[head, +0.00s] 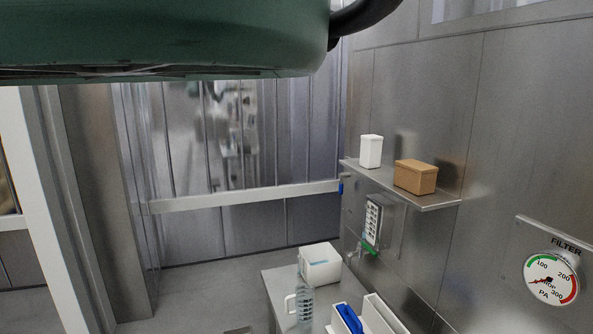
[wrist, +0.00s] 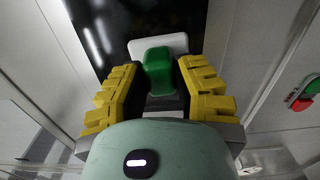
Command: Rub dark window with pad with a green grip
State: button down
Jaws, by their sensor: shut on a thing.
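In the wrist view, my gripper (wrist: 158,68) has its yellow fingers shut on the green grip (wrist: 158,57) of the pad. The pad's white plate (wrist: 178,41) shows beyond the grip, and its face is turned away from me. The dark window (wrist: 120,25) is a black glossy panel behind the pad, with pale streaks of reflection at its left. The pad overlaps the window's lower part in the picture. I cannot tell whether the pad touches the glass. The head view shows neither the pad, the window nor my gripper; my arm fills its top left.
In the wrist view, pale walls flank the window, with a red and green fitting (wrist: 303,95) at right. In the head view, a wall shelf (head: 440,202) holds a white container (head: 371,151) and brown box (head: 415,177). Below are a bottle (head: 305,304) and white box (head: 320,265).

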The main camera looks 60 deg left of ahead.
jog(key=shift+s+d+b, duration=0.15)
jog(key=shift+d+b, duration=0.3)
jog(key=shift+d, duration=0.1)
jog(key=shift+a+r+b, duration=0.25)
jog(key=shift+r+b, duration=0.75)
jog(key=shift+b, duration=3.5)
